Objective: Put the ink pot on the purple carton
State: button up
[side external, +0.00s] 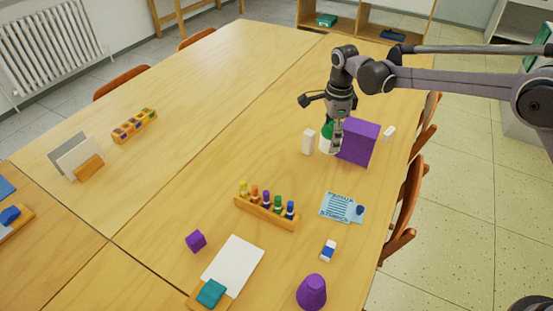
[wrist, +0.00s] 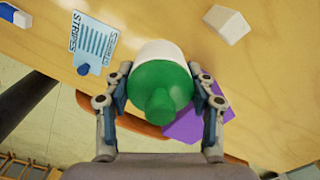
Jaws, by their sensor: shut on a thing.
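The ink pot, a white pot with a green cap (side external: 326,132), is between the fingers of my gripper (side external: 337,138). In the wrist view the green cap (wrist: 160,88) faces the camera, with a finger on each side, and my gripper (wrist: 161,82) is shut on it. I cannot tell whether the pot touches the table.
A white block (side external: 308,141) stands left of the pot, and a small white piece (side external: 389,133) lies right of the carton. A rack of coloured bottles (side external: 266,211), a blue card (side external: 342,207) and a purple domed object (side external: 312,292) are nearer the camera.

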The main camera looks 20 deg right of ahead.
jog(key=d+r+n, duration=0.1)
jog(key=d+r, duration=0.3)
jog(key=d, duration=0.3)
jog(key=s+d+r, duration=0.1)
jog(key=d+r, duration=0.4)
jog(key=d, duration=0.3)
jog(key=d+r+n, duration=0.1)
jog(key=d+r, duration=0.3)
jog(key=d, duration=0.3)
send_over(361, 127)
notch_tip(361, 127, down, 7)
jog(key=shift+d+r, duration=0.1)
jog(key=shift+d, duration=0.05)
jog(key=shift+w+f, duration=0.1)
jog(key=shift+f, duration=2.05)
jog(key=shift+f, duration=0.15)
jog(key=o, duration=1.4)
